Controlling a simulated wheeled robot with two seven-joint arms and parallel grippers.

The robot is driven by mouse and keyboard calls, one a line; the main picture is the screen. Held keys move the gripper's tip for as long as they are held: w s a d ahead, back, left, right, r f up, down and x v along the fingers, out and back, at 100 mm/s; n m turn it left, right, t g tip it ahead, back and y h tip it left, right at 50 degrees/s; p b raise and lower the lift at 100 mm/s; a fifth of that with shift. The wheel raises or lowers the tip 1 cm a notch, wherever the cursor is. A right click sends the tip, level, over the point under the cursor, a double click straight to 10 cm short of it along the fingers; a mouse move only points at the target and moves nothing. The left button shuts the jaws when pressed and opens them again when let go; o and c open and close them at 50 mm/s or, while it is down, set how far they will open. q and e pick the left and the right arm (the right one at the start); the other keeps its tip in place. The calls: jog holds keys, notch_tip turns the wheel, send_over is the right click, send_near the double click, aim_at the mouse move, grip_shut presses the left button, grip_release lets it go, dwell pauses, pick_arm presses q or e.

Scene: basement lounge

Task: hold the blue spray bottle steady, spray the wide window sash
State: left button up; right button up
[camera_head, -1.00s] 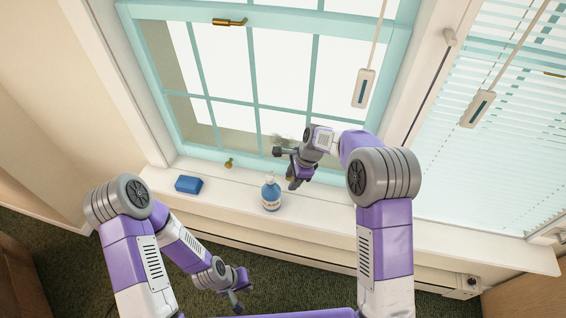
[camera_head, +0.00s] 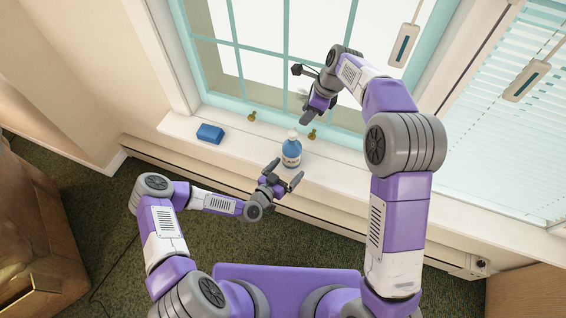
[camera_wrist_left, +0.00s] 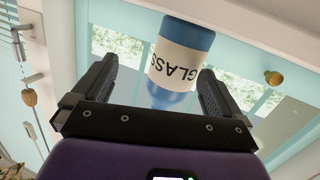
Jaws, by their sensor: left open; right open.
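The blue spray bottle (camera_head: 291,152), with a white label and white top, stands upright on the window sill. My left gripper (camera_head: 283,175) is open just in front of the bottle. In the left wrist view the bottle (camera_wrist_left: 180,62) shows between and beyond the two open fingers (camera_wrist_left: 168,88), its label reading "GLASS". The fingers do not appear to press on it. My right gripper (camera_head: 305,106) is open and raised near the glass, above and beyond the bottle. The wide window sash (camera_head: 235,44) has a teal frame with several panes. My right arm hides part of it.
A blue block-like sponge (camera_head: 210,133) lies on the sill (camera_head: 240,149) left of the bottle. Brass fittings (camera_head: 251,116) sit along the sash bottom. A brown item (camera_head: 38,240) stands at the lower left.

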aim_at(287, 158)
pick_arm(q)
jog(key=w+t, duration=0.1)
jog(key=w+a+r+t, duration=0.1)
jog(key=shift+w+r, duration=0.3)
jog(key=x, duration=0.6)
jog(key=shift+w+d+f, duration=0.1)
jog(key=shift+w+d, duration=0.05)
jog(key=shift+w, duration=0.2)
jog(key=c, duration=1.4)
jog(key=shift+c, duration=0.6)
pick_arm(e)
jog(key=shift+c, duration=0.6)
grip_shut()
